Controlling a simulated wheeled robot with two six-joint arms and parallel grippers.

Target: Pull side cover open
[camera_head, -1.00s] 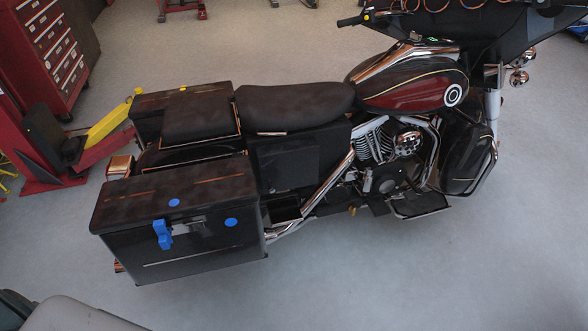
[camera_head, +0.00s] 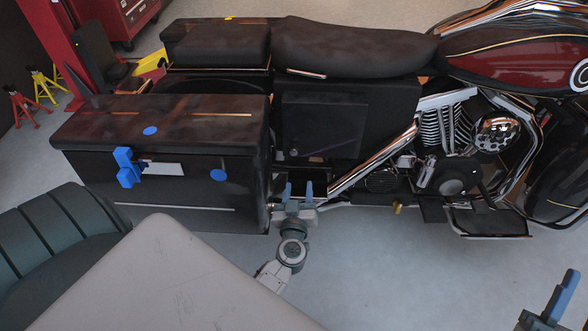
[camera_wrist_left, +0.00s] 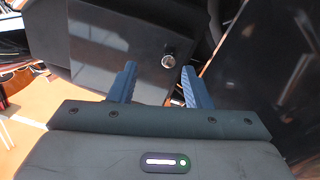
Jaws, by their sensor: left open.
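The side cover (camera_head: 322,125) is a dark square panel on the motorcycle's side below the seat, and it looks flush with the body.
A black saddlebag (camera_head: 160,175) with a blue latch (camera_head: 127,168) stands left of the cover, close to my left gripper. A chrome exhaust pipe (camera_head: 372,160) slants just right of it. The engine (camera_head: 450,150) is farther right. Floor is clear in front of the motorcycle.

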